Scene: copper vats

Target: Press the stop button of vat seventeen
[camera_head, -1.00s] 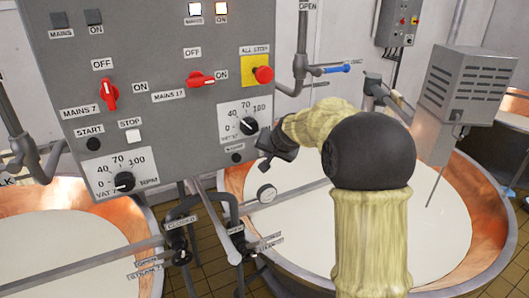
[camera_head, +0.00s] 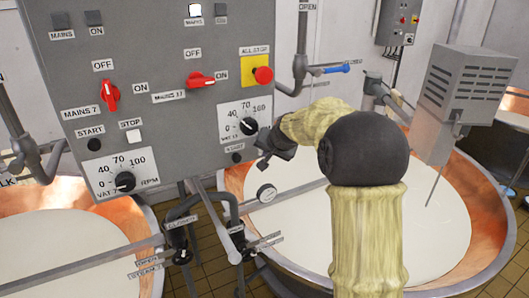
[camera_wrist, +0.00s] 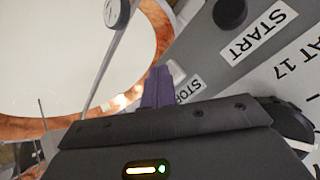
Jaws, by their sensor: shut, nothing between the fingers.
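The grey control panel (camera_head: 165,100) carries vat 17's controls on its right half. The vat 17 speed dial (camera_head: 249,126) has a black start button (camera_head: 237,157) below it, which also shows in the wrist view (camera_wrist: 230,12). The STOP label (camera_wrist: 188,90) is partly covered by my fingers in the wrist view. My gripper (camera_head: 262,163) is shut and empty at the panel's lower right corner. Its fingertips (camera_wrist: 160,75) are beside the STOP label; I cannot tell whether they touch the button.
Vat 7's white stop button (camera_head: 134,136) is on the panel's left half. A red all-stop button (camera_head: 263,75) sits above the vat 17 dial. Pipes and a gauge (camera_head: 266,193) are below my gripper. A copper vat (camera_head: 490,225) of white liquid lies to the right.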

